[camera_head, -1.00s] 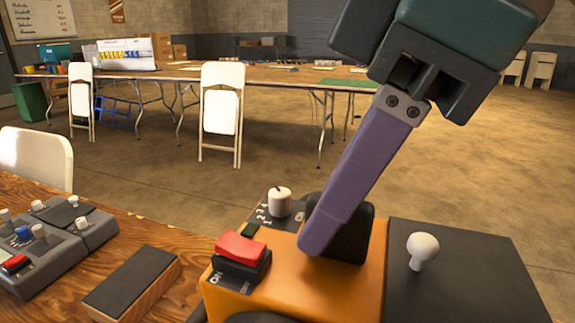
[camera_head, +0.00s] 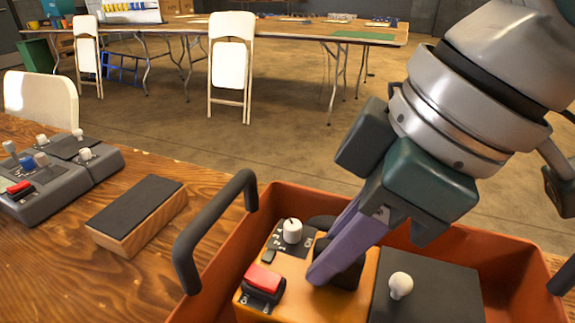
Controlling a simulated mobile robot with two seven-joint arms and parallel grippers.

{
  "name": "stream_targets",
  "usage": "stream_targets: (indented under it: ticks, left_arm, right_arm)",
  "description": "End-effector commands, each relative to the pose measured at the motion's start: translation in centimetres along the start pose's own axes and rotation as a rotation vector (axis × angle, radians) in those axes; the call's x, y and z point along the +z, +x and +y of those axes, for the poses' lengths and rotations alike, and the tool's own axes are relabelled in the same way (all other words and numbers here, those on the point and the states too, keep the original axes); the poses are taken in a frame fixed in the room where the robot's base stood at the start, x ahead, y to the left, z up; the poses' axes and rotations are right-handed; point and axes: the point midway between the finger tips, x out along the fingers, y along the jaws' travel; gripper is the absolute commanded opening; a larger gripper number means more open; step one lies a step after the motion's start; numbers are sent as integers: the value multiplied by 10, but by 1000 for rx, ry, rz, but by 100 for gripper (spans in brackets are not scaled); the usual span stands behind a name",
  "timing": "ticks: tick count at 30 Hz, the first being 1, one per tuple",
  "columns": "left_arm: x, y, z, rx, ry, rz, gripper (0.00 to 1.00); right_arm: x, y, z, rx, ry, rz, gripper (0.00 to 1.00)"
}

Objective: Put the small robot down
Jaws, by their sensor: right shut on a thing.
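The small robot (camera_head: 360,290) has an orange body, a red rocker switch (camera_head: 264,278), a white dial (camera_head: 292,231) and a black panel with a white knob (camera_head: 400,285). My right gripper (camera_head: 335,268), with purple fingers, reaches down from the upper right and is shut on a dark part on top of the small robot. The small robot is within the outline of an orange-red tray (camera_head: 285,196). Its underside is hidden, so I cannot tell whether it touches the tray floor. My left gripper is not in view.
The tray has black handles (camera_head: 212,225) at its ends. On the wooden table (camera_head: 60,265) to the left lie a black-topped wooden block (camera_head: 135,212) and a grey control box (camera_head: 60,180). Folding chairs (camera_head: 230,65) and a long table (camera_head: 300,30) stand behind.

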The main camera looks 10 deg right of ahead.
Motion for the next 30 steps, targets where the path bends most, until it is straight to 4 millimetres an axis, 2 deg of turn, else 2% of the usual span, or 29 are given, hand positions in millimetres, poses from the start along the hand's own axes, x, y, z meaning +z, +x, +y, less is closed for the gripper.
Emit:
stream_targets:
  ticks: [11, 12, 19, 27, 30]
  left_arm:
    - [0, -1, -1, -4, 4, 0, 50]
    - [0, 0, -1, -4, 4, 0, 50]
    - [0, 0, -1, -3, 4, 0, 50]
    - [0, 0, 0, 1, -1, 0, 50]
    - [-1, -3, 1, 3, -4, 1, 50]
  right_arm:
    - [-1, 1, 0, 1, -1, 7, 0]
    - [1, 3, 0, -1, 0, 0, 22]
    - [1, 3, 0, 0, 0, 1, 48]
    - [0, 2, 0, 0, -1, 2, 50]
    - [-1, -6, 1, 2, -1, 3, 50]
